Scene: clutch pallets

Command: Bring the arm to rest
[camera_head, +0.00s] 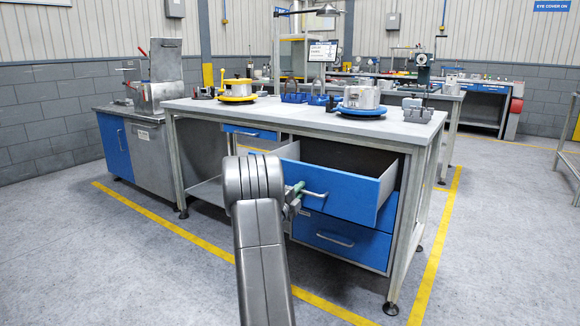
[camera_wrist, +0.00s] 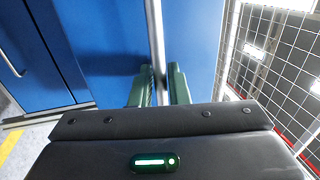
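My gripper (camera_head: 294,195) is at the handle (camera_head: 316,194) of the blue top drawer (camera_head: 345,190), which is pulled out from the workbench. My grey arm rises in front and partly hides the gripper and the drawer's left end. In the wrist view the green fingers of my gripper (camera_wrist: 160,85) stand close on either side of the metal handle bar (camera_wrist: 154,35) and look shut on it. The blue drawer front (camera_wrist: 105,45) fills much of that view. The exact contact is partly hidden by the gripper body.
A closed lower drawer (camera_head: 335,240) is below the open one. Free floor (camera_head: 480,240) lies to the right, past a yellow line.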

